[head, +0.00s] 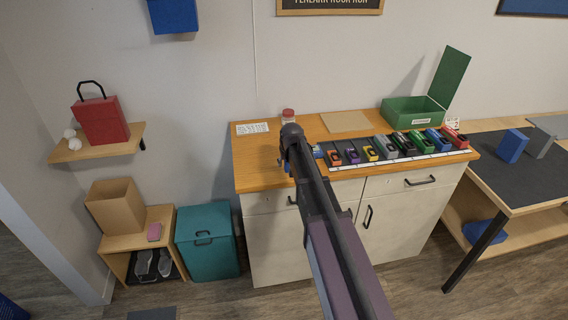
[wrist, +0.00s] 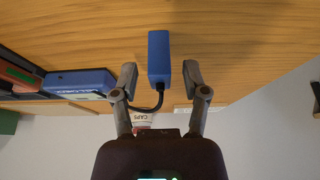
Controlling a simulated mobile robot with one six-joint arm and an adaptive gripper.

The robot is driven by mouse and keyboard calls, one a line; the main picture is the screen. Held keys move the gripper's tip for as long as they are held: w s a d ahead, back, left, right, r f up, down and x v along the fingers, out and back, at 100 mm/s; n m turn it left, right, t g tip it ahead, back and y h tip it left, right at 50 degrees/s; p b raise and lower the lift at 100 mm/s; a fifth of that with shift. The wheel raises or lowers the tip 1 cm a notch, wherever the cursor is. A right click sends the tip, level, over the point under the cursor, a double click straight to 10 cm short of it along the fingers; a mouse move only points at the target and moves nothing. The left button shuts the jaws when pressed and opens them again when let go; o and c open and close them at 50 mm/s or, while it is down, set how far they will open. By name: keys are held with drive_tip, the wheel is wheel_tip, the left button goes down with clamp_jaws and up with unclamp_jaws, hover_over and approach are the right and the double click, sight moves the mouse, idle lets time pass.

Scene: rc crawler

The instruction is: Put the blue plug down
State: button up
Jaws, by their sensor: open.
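The blue plug (wrist: 158,56) is a small block with a black cable at one end, at the wooden cabinet top in the wrist view. My gripper (wrist: 159,74) is open around it, with a gap between each finger and the plug. The cable curves to a blue battery-like pack (wrist: 80,82) beside it. I cannot tell whether the plug touches the wood. In the head view my arm hides most of the gripper and plug.
The wooden cabinet top (head: 262,175) bears a row of coloured packs, a tan mat (head: 345,122), a white card (head: 252,129), a red-lidded jar (head: 288,115) and an open green box (head: 410,111). Bare wood lies around the plug on one side.

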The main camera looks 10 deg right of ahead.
drive_tip(key=p+v, duration=1.1)
drive_tip(key=v, duration=0.1)
idle(0.4)
idle(0.6)
drive_tip(key=s+a+f+g, duration=0.1)
drive_tip(key=s+g, duration=0.3)
drive_tip(key=s, duration=2)
drive_tip(key=shift+s+f+g, duration=0.2)
drive_tip(key=shift+s+g, duration=0.05)
drive_tip(key=shift+g, duration=0.05)
